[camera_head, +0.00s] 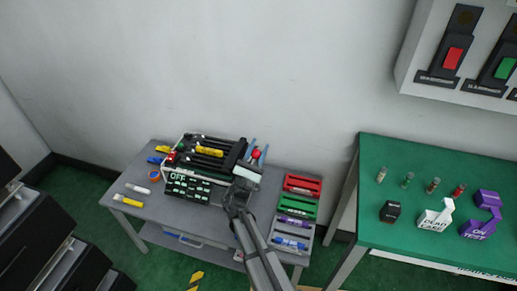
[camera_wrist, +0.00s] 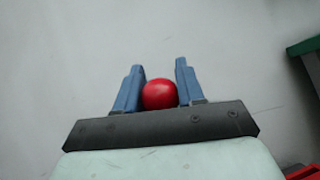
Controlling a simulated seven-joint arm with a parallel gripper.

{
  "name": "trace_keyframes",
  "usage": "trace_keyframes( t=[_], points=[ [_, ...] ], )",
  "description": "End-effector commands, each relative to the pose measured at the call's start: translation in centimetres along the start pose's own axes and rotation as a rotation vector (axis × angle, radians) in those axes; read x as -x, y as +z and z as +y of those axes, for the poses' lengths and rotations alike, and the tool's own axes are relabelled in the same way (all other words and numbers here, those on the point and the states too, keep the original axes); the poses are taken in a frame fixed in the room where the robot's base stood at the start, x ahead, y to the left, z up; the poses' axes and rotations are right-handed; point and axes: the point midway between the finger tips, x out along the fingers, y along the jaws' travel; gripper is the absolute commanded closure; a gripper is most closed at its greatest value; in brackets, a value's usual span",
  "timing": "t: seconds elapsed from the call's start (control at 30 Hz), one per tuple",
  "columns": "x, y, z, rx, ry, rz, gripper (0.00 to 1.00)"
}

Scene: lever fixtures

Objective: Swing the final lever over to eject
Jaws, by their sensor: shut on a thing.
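A red ball-shaped knob (camera_head: 257,153) is at the right side of the lever fixture (camera_head: 187,188) on the grey table. The fixture has several black bars, a yellow part (camera_head: 209,151) and a panel reading OFF. My gripper (camera_head: 257,150) has its blue fingers on either side of the red knob and is shut on it. In the wrist view the knob (camera_wrist: 159,96) sits between the two blue fingers (camera_wrist: 158,75). The lever's shaft is hidden behind my gripper. Another red knob (camera_head: 171,158) shows at the fixture's left end.
Red, green, purple and grey trays (camera_head: 303,185) stand at the grey table's right. A white cylinder (camera_head: 137,188) and a yellow one (camera_head: 127,201) lie at its left. A green table (camera_head: 395,160) with vials and blocks is farther right. A wall panel (camera_head: 452,58) hangs upper right.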

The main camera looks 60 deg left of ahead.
Motion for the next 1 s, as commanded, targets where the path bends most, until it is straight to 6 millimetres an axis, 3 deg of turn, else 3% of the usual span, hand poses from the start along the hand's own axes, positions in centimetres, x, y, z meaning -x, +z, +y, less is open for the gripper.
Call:
trace_keyframes(
  t=[0.03, 0.07, 0.3, 0.67, 0.77, 1.0],
  points=[
    [0.4, 0.4, -0.1, 0.000, 0.001, -0.002, 1.00],
    [0.5, 0.4, -0.1, 0.000, 0.001, -0.002, 0.61],
    [0.3, 0.3, -0.1, 0.000, 0.000, -0.001, 0.38],
    [0.8, 0.2, -0.1, 0.000, 0.000, 0.001, 0.38],
    [1.8, 0.2, -0.1, 0.000, 0.001, 0.002, 0.38],
    [6.3, 0.2, -0.1, 0.001, 0.002, 0.002, 0.38]
  ],
)
